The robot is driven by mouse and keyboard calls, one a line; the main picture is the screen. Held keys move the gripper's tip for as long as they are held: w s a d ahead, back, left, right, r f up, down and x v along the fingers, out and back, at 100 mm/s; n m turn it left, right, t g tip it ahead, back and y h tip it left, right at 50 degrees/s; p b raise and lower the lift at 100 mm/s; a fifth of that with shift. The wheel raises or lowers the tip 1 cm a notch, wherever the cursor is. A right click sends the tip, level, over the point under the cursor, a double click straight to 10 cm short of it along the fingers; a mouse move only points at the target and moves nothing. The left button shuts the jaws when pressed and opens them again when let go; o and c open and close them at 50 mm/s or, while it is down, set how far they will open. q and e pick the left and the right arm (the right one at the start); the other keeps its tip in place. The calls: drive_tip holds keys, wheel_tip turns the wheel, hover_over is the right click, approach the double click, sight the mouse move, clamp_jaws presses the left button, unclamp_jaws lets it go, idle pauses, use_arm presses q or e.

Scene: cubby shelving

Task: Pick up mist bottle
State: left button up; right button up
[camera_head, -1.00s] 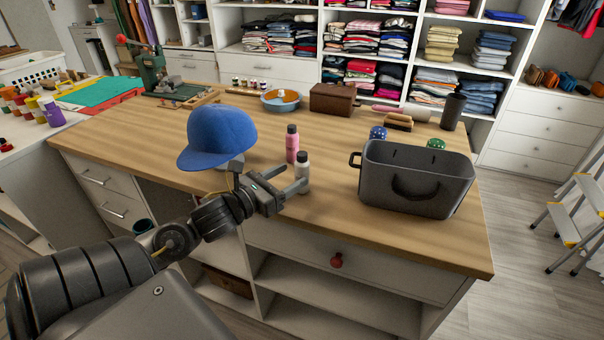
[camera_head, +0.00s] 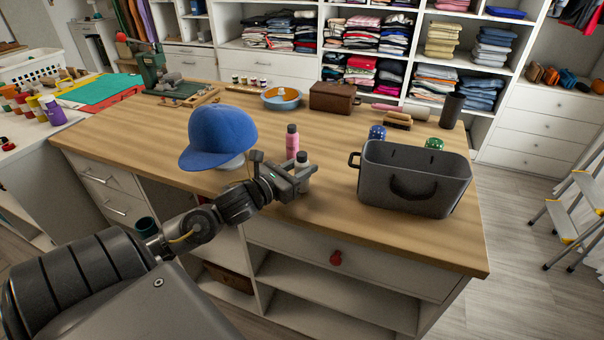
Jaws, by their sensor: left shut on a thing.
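My right gripper is not in view.
A blue cap (camera_head: 221,135) on a stand is left of the gripper. A dark grey handled bin (camera_head: 432,186) stands to the right. The wooden tabletop (camera_head: 330,130) is clear behind the bottles.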

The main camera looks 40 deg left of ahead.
use_arm(q)
drive_tip(key=shift+c, duration=1.1)
wheel_tip(320, 180, up, 9)
drive_tip(key=shift+f, duration=0.1)
drive_tip(key=shift+r+p, duration=0.3)
drive_tip(key=shift+r, duration=0.3)
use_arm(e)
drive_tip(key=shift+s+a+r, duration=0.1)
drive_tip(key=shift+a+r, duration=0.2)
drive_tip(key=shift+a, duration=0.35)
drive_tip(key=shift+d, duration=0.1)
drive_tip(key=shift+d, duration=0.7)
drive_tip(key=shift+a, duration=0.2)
